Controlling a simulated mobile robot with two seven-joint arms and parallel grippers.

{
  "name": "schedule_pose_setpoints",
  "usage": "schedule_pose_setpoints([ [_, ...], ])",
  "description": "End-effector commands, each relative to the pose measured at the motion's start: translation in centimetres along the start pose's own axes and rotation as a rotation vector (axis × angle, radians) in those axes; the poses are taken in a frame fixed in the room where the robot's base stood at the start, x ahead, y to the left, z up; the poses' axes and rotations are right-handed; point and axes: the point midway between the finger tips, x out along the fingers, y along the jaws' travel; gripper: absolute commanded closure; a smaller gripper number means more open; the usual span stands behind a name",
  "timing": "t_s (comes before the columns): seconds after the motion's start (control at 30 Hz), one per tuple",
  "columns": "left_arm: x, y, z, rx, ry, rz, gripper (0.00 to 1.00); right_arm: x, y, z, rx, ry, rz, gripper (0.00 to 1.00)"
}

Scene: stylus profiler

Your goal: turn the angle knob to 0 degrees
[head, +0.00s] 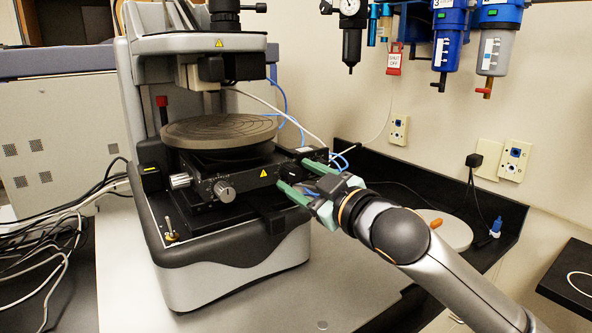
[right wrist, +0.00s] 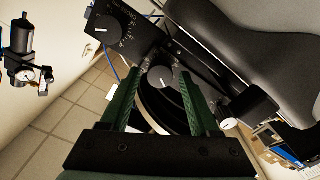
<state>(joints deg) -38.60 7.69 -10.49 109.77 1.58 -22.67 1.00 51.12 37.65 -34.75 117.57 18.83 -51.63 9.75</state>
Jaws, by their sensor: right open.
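A round grey knob (head: 225,190) with small marks around it sits on the front of the black stage block. A round knob with a white pointer line (right wrist: 160,77) shows ahead between my fingers in the right wrist view. A second dial (right wrist: 101,24) with printed marks sits on a black box at the upper left there. My left gripper is out of view.
A silver side knob (head: 180,181) sticks out left of the grey knob. The round stage plate (head: 218,131) is above the block. The instrument's base (head: 230,270) juts forward below. Cables (head: 60,235) lie at left; the bench front (head: 130,290) is clear.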

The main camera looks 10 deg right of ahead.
Motion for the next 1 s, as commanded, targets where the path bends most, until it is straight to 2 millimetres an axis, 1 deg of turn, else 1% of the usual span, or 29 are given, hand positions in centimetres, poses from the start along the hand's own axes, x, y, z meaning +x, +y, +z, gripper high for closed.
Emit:
schedule_pose_setpoints([
  [0.2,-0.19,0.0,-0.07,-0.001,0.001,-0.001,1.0,0.58,-0.05,0.01,-0.001,0.0,0.0,0.38],
  [0.97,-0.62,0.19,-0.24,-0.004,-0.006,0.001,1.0,0.54,-0.01,0.03,-0.001,0.0,0.0,0.38],
  [1.0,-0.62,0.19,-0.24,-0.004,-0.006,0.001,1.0,0.54,-0.01,0.03,-0.001,0.0,0.0,0.39],
])
